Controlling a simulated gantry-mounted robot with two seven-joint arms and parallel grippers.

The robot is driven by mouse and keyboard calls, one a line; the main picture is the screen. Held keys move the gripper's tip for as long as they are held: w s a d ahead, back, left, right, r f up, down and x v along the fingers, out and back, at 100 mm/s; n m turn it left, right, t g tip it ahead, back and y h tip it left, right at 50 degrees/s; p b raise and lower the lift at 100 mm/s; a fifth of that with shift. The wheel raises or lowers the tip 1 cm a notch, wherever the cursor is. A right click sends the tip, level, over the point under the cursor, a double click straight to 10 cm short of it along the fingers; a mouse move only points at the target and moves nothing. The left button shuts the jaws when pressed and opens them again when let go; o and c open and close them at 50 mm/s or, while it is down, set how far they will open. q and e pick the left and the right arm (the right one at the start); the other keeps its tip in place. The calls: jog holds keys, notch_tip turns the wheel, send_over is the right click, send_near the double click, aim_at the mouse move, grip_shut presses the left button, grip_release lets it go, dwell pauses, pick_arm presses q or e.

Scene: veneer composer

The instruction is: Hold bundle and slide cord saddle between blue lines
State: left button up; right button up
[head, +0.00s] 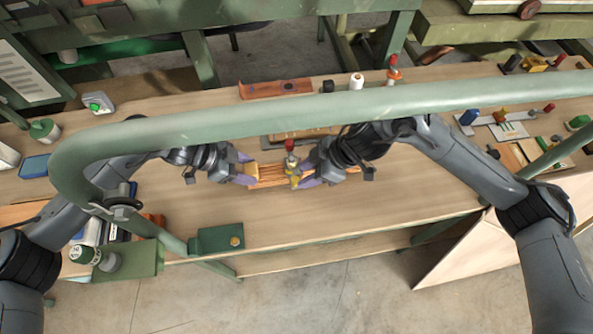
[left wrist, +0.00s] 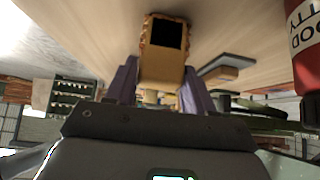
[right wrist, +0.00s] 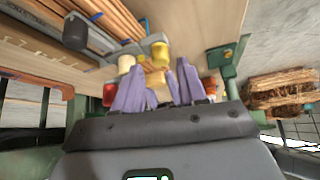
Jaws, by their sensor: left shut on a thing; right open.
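The bundle of thin wooden strips (head: 270,174) lies across the middle of the bench; its strips also show at the top of the right wrist view (right wrist: 110,14). My left gripper (head: 251,175) is at its left end, shut on a tan block (left wrist: 163,72) with a dark square face. My right gripper (head: 297,179) is open near the bundle's right part. A small tan piece (right wrist: 157,82) appears between its fingers; I cannot tell whether it is the cord saddle or whether they touch it.
A fitting with yellow and red parts (right wrist: 160,55) stands close to my right fingers. A green rail (head: 300,106) crosses above the bench in the head view. A green box (head: 217,239) sits at the front edge. The bench front is mostly clear.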

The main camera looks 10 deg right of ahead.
aim_at(298, 179)
jog(key=shift+x, duration=1.85)
grip_shut()
